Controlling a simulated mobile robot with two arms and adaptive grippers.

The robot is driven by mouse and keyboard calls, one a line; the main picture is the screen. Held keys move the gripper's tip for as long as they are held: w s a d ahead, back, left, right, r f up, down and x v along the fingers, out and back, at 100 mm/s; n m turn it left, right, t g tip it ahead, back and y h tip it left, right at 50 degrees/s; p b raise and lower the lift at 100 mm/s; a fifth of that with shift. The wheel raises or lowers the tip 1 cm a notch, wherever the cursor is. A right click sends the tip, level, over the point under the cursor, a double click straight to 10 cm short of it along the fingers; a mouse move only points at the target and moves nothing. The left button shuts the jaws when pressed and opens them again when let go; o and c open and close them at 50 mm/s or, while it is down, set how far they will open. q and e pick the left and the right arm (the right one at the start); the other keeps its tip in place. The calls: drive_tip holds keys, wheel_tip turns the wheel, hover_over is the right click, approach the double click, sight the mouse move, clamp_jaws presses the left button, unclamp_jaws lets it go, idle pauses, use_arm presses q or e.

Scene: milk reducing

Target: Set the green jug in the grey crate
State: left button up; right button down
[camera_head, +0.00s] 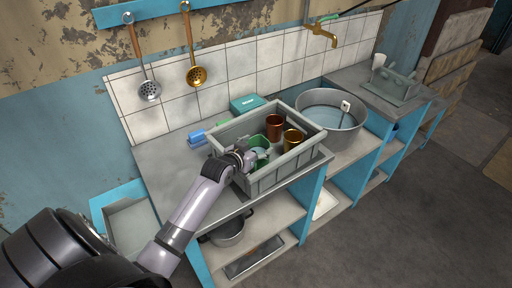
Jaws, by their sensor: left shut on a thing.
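The grey crate (284,177) stands on the grey counter near its front edge. The green jug (259,143) is at the left part of the crate's inside, at the end of my left arm. My left gripper (248,155) reaches over the crate's left wall and is shut on the green jug. The fingers are small and partly hidden by the wrist. I cannot tell whether the jug touches the crate floor. A brown-red cup (274,127) and a gold-coloured cup (293,140) are in the crate to the right of the jug. My right gripper is not in view.
A teal box (247,103) and blue items (197,138) lie behind and left of the crate. A large metal basin (331,121) stands close to its right. A grey rack (394,86) is farther right. The counter's left part is bare.

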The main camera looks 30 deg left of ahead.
use_arm(q)
drive_tip(key=o, duration=2)
drive_tip(key=shift+f, duration=0.1)
drive_tip(key=b+v, duration=0.1)
drive_tip(key=v, duration=1.1)
